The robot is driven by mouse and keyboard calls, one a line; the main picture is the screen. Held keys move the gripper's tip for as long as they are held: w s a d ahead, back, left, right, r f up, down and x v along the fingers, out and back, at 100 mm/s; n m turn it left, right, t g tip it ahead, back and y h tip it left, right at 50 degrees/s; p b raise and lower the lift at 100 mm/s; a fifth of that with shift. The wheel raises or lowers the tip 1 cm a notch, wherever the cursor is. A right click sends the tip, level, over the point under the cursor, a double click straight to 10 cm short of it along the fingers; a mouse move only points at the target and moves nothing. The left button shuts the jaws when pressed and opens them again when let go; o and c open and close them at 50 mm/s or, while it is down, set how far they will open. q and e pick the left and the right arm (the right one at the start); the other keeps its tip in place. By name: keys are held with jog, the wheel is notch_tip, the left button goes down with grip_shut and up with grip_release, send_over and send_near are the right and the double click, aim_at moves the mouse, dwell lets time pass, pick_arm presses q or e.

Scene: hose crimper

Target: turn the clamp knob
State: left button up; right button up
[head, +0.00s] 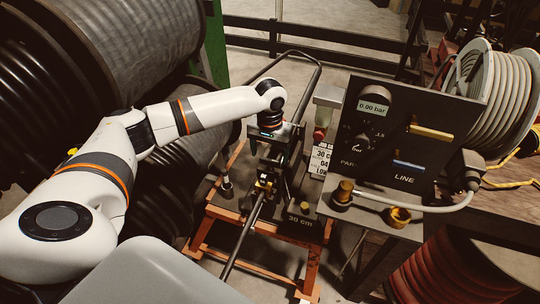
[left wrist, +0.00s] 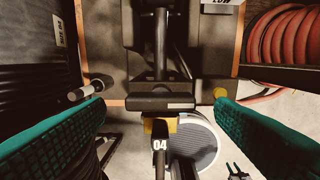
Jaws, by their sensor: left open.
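The crimping bench, an orange-framed stand (head: 258,224) with a dark machine on it, stands in the middle of the head view. My left gripper (head: 268,152) is over it, pointing down. In the left wrist view its two green fingers (left wrist: 160,112) are wide apart, with nothing gripped. A dark crossbar (left wrist: 160,103) lies between the fingertips, apart from both. Below it are a yellow part and a "04" tag (left wrist: 160,144). A small grey cylindrical handle (left wrist: 92,87) is at left and a yellow knob (left wrist: 220,93) at right. I cannot tell which is the clamp knob.
A black control panel (head: 408,145) with a pressure display and "LINE" label stands right of the bench. Large black hose reels (head: 130,45) fill the left. A white hose reel (head: 495,92) stands at far right, a red hose coil (head: 432,272) at bottom right.

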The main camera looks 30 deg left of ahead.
aim_at(270, 164)
pick_arm(q)
jog(key=shift+f, duration=1.1)
